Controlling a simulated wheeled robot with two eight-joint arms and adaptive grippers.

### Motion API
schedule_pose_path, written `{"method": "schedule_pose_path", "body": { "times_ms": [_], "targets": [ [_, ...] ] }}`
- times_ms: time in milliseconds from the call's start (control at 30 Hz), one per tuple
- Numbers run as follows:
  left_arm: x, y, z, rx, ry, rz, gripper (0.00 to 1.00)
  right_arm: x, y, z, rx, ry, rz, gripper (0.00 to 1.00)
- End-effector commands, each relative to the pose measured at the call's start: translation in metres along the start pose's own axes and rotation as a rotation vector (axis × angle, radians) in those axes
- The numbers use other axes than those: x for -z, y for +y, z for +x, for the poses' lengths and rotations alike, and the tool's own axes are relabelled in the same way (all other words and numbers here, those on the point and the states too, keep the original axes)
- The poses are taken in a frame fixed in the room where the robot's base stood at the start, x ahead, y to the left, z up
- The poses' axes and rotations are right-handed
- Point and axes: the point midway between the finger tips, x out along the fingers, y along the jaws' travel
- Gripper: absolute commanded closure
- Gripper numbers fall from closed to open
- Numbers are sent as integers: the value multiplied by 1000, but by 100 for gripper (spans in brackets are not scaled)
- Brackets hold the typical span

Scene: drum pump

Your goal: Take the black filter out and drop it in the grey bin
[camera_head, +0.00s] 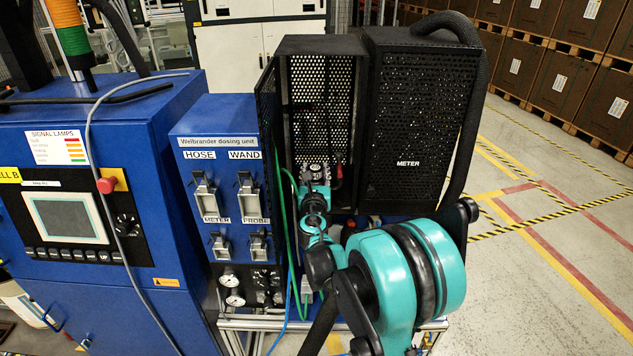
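My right arm comes in from the lower right and reaches into the open black mesh cage (322,46). My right gripper (316,172) is inside the lower part of the cage, small and dark. Its fingers are partly hidden, so I cannot tell whether they are open or shut. Dark fittings sit around the gripper, and I cannot clearly pick out the black filter among them. A pale bin-like container (20,302) shows at the lower left edge, partly cut off; I cannot tell whether it is the grey bin. My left gripper is not in view.
The mesh cage door (267,120) stands open on the left. A closed cage marked METER (425,110) stands to the right, with a thick black hose (478,110) beside it. Green hoses (293,215) hang by the blue dosing unit (215,118). The floor at right is clear.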

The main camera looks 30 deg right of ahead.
Motion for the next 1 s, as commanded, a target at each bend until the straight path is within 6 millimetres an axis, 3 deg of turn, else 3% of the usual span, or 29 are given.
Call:
{"method": "schedule_pose_path", "body": {
  "times_ms": [33, 67, 100, 267, 1000],
  "targets": [
    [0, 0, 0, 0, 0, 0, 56, 0, 0, 0, 0, 0, 0, 80],
    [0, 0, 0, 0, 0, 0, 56, 0, 0, 0, 0, 0, 0, 88],
    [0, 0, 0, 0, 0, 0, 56, 0, 0, 0, 0, 0, 0, 89],
    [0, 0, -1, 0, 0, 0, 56, -1, 0, 0, 0, 0, 0, 89],
    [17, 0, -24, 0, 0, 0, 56, -40, 0, 0, 0, 0, 0, 89]
  ]
}}
